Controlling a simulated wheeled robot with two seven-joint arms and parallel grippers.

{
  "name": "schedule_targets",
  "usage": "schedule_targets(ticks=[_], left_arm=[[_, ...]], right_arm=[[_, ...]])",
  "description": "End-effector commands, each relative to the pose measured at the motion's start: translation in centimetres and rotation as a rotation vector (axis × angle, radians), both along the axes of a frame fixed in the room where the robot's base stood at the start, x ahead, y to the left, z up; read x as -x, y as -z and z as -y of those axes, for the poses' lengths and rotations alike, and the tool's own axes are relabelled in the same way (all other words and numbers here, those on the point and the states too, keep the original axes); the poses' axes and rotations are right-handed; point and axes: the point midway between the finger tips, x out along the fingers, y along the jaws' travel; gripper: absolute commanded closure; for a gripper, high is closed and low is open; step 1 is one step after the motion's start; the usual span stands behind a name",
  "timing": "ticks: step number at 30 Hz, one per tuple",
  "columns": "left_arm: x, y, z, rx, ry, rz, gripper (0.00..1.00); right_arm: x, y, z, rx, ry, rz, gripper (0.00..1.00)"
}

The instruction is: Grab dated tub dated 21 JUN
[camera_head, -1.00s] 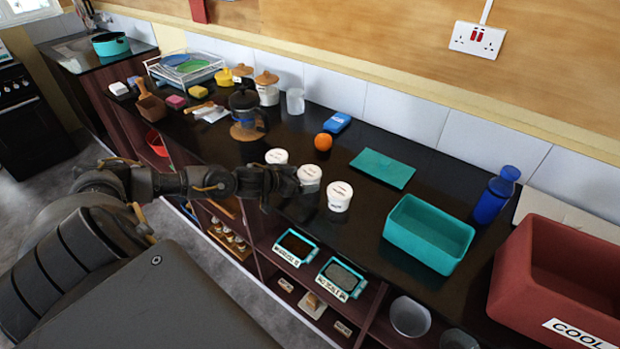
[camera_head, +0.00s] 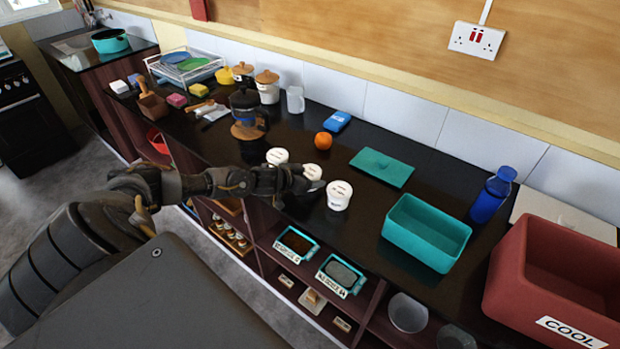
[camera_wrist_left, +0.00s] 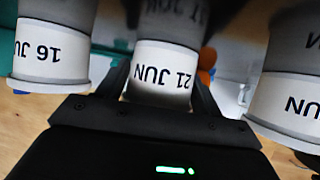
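In the left wrist view the middle tub (camera_wrist_left: 161,72) reads 21 JUN, upside down. It sits between the two fingers of my left gripper (camera_wrist_left: 162,95); I cannot tell whether they touch it. My right gripper is out of view.
Tubs stand close on both sides, at left (camera_head: 277,156) and right (camera_head: 339,196). A teal lid (camera_head: 382,167), teal bin (camera_head: 427,232), blue bottle (camera_head: 491,195) and red COOL box (camera_head: 556,275) stand right.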

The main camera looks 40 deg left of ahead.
Motion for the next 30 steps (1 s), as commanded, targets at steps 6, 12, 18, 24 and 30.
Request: schedule_targets(ticks=[6,12,18,24,30], left_arm=[[0.0,0.0,0.0,0.000,-0.001,0.000,0.65],[0.0,-0.1,-0.1,0.000,-0.001,0.002,0.65],[0.0,-0.8,-0.1,0.000,0.000,0.003,0.65],[0.7,-4.1,-0.9,-0.007,-0.001,0.004,0.65],[3.9,-9.1,-3.7,-0.012,0.002,0.001,0.65]], right_arm=[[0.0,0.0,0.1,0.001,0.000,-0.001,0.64],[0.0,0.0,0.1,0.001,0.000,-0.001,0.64],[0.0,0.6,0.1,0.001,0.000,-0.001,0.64],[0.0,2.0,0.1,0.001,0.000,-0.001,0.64],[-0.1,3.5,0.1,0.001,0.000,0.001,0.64]])
